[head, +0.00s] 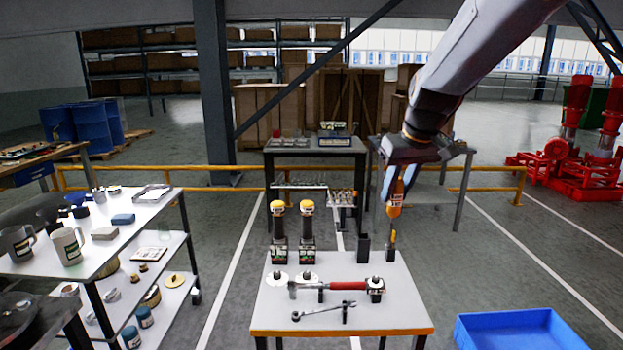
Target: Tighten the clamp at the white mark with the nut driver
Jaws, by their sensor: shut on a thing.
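My gripper (396,182) points down above the back right of the near table and is shut on the nut driver (396,200). The driver has an orange handle and hangs upright between the fingers. Its lower end is near a dark upright holder (391,240) on the table; I cannot tell whether it is inside it or clear of it. I cannot make out a clamp or a white mark in this view.
On the near table (275,318) lie a red-handled tool (348,286) and a wrench (323,311). Two yellow-topped items (278,208) stand at its back left. A dark upright box (363,247) stands left of the driver. A blue bin (515,335) is on the right.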

